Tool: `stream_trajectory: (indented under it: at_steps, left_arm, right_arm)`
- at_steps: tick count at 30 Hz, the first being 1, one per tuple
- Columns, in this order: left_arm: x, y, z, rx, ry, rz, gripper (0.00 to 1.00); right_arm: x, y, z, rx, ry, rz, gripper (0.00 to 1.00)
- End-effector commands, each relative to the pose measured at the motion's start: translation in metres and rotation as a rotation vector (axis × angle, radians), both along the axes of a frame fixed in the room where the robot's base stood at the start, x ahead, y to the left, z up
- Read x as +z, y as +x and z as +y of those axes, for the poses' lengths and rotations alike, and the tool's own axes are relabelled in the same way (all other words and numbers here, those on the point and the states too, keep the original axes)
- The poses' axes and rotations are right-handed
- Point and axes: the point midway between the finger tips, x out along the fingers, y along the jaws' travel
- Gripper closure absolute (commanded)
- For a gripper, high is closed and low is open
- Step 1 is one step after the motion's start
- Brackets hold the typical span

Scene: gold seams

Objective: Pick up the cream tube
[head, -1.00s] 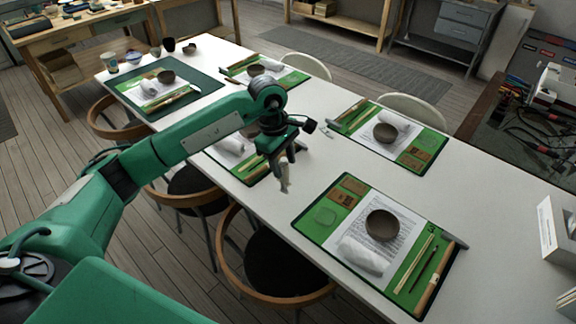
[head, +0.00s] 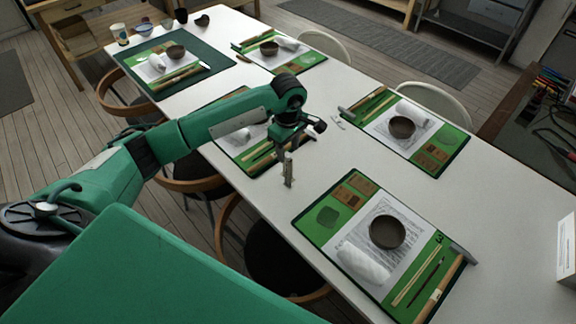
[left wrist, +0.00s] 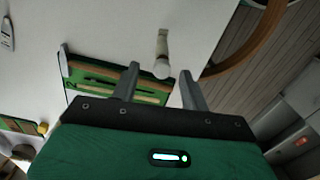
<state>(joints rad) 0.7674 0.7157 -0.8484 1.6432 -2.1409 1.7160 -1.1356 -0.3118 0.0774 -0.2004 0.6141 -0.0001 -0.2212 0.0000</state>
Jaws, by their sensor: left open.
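The cream tube (head: 288,172) is on the white table by its near edge, just below my left gripper (head: 287,152). In the left wrist view the tube (left wrist: 162,45) has a pale round end toward me, lying between the tips of my left gripper (left wrist: 160,68). The fingers are apart, with a gap on both sides of the tube, and nothing is held. How deep the tube is between the fingers is hard to tell. My right gripper is not in view.
A green place mat (head: 325,235) with a brown bowl (head: 387,231) and a rolled white cloth (head: 363,265) lies to the right. Another set mat (head: 225,147) lies beyond the gripper, partly behind my arm. Chairs line the near edge.

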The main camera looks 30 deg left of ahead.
Motion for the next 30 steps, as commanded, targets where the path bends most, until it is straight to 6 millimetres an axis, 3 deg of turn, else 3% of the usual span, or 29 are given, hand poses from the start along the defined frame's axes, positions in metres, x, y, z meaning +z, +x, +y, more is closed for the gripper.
stream_trajectory:
  at_steps: [7, 15, 22, 29, 30]
  left_arm:
    - [-0.02, -0.002, 0.0, 0.001, -0.001, 0.005, 0.55]
    - [-0.052, -0.002, 0.0, 0.001, 0.0, 0.001, 0.55]
    - [-0.054, -0.002, 0.0, 0.0, 0.0, -0.001, 0.55]
    - [-0.054, -0.002, 0.0, 0.0, 0.0, -0.001, 0.98]
    - [-0.054, -0.002, 0.0, 0.0, 0.0, -0.001, 1.0]
  right_arm:
    - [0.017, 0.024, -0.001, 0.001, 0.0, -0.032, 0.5]
    - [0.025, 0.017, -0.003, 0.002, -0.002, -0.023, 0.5]
    - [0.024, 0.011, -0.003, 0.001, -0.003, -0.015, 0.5]
    - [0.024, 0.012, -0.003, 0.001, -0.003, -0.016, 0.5]
    - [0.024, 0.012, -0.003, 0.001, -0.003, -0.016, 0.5]
